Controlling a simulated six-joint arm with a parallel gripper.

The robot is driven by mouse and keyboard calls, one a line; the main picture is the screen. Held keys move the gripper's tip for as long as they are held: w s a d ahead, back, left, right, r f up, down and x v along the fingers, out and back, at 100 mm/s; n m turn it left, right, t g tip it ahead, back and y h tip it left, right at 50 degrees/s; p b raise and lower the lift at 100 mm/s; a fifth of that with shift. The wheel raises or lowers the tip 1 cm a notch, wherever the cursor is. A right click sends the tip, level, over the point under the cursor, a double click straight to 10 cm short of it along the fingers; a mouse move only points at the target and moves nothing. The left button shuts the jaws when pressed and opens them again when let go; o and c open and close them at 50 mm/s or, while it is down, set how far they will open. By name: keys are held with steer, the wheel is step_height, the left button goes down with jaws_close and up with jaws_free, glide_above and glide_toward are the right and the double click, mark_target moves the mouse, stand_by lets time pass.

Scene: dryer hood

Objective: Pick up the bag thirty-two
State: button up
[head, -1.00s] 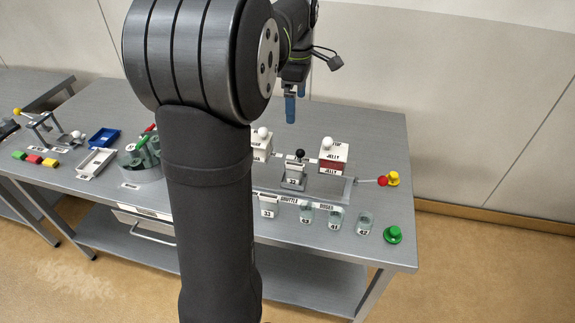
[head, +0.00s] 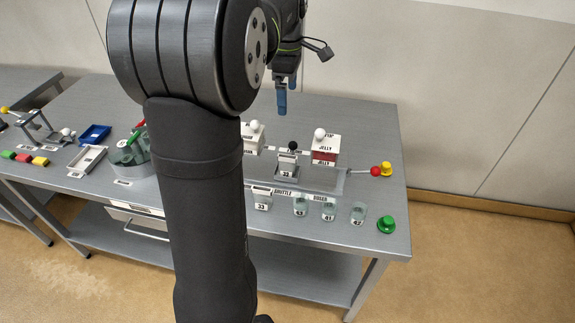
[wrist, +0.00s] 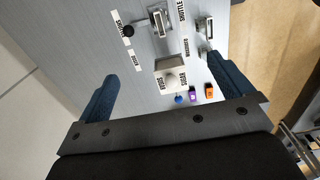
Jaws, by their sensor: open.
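A small pale item marked 32 (head: 287,165), seemingly the bag, stands in a grey holder (head: 286,174) on the steel table in the head view, just in front of a black ball knob (head: 292,146). My gripper (head: 281,105) hangs in the air above and behind it, fingers pointing down, not touching it. In the wrist view my gripper (wrist: 165,90) has its two blue fingers wide apart with nothing held between them. A black knob (wrist: 128,31) shows near the top there; I cannot tell number 32 in that view.
A white and red jelly box (head: 325,150) stands right of the holder, another white box (head: 252,138) left.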

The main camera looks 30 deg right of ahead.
steer(key=shift+c, duration=1.3)
steer(key=m+t+h, duration=0.3)
steer(key=m, duration=1.5)
glide_toward(287, 157)
steer(key=x, duration=0.7)
steer(key=shift+w+f, duration=0.15)
steer(key=shift+w, duration=0.15)
steer(key=x, duration=0.4)
steer(key=shift+s+f, duration=0.2)
steer(key=shift+s, duration=0.1)
steer(key=shift+w+d+f, duration=0.2)
steer(key=shift+d+f, duration=0.05)
steer(key=shift+f, duration=0.3)
steer(key=shift+c, duration=0.2)
